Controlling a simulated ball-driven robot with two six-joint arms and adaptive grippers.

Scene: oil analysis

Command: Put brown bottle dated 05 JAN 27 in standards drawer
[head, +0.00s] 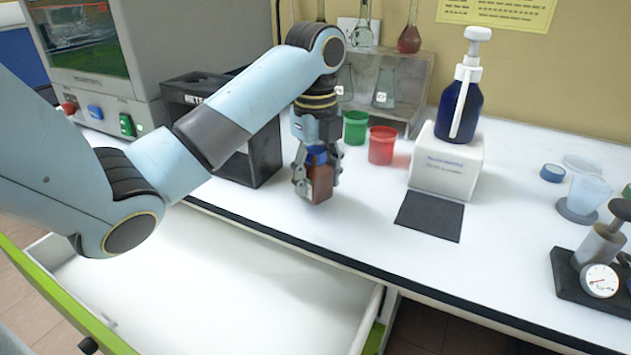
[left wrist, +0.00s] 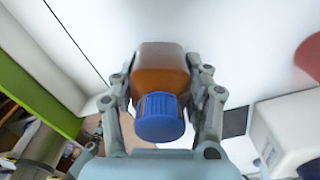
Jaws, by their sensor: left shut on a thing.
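My left gripper (head: 318,180) is shut on a brown bottle (head: 320,183) with a blue cap. It holds the bottle roughly upright near the front edge of the white bench. In the left wrist view the brown bottle (left wrist: 160,72) sits between both fingers, its blue cap toward the camera. No date can be read on it. An open drawer (head: 210,300) with a green front and a white, empty-looking inside lies below the bench at the lower left. No drawer label is readable. My right gripper is not in view.
A black rack (head: 265,150) stands left of my gripper. A green cup (head: 356,128) and a red cup (head: 382,146) stand behind it. A white block (head: 446,162) carries a dark blue pump bottle (head: 460,105), with a black mat (head: 429,216) in front. A gauge device (head: 600,280) is far right.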

